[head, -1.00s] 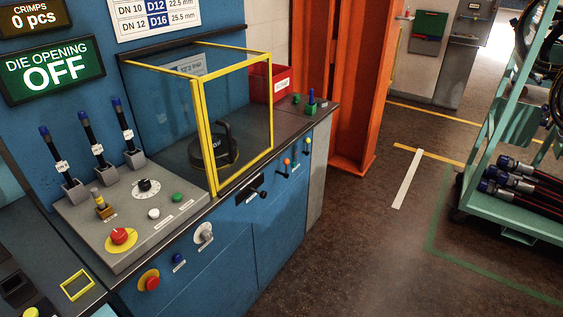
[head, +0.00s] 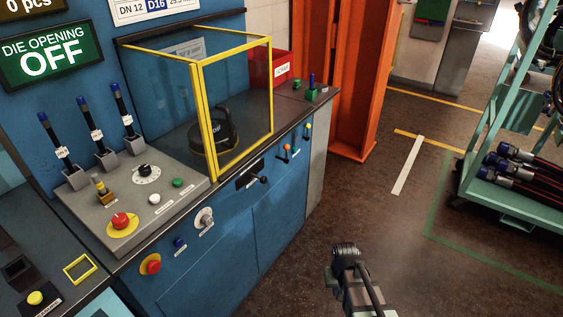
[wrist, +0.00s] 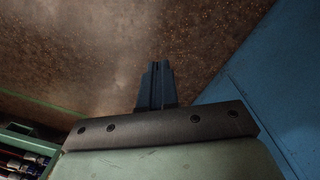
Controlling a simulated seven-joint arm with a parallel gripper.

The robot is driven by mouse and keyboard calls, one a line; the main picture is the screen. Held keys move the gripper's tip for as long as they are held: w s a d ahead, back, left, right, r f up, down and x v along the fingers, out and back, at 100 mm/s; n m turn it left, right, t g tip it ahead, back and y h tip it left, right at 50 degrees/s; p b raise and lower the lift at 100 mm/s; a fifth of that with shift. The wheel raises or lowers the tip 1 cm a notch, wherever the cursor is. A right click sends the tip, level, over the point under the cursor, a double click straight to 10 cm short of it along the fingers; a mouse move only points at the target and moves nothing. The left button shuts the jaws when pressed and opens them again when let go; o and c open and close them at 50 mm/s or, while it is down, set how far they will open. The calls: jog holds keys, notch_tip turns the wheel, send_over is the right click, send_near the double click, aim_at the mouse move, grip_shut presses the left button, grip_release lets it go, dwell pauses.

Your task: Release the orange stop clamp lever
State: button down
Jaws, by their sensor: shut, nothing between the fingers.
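The orange-knobbed lever (head: 286,148) stands on the front of the blue machine, right of a black handle (head: 263,180). The levers do not show in the wrist view.
A yellow-framed clear guard (head: 200,115) stands on the machine top, left of the levers. The control panel (head: 100,215) has a red stop button (head: 121,220). An orange column (head: 355,80) stands behind. A green hose rack (head: 515,190) is at right. The floor between is clear.

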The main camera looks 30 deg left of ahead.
jog(key=w+a+r+n+t+y, duration=0.1)
jog(key=w+a+r, duration=0.2)
jog(key=a+r, duration=0.75)
jog(key=w+a+r+n+t+y, duration=0.1)
jog(key=w+a+r+n+t, duration=0.15)
jog(key=a+r, duration=0.75)
jog(key=w+a+r+t+y, duration=0.1)
jog(key=w+a+r, duration=0.3)
jog(key=a+r, duration=0.55)
jog(key=w+a+r+n+t, duration=0.1)
jog(key=w+a+r+n, duration=0.3)
jog(key=w+a+r, duration=0.3)
jog(key=shift+w+a+r, duration=0.15)
jog(key=shift+w+a, duration=0.15)
jog(key=shift+a, duration=0.3)
jog(key=shift+t, duration=0.25)
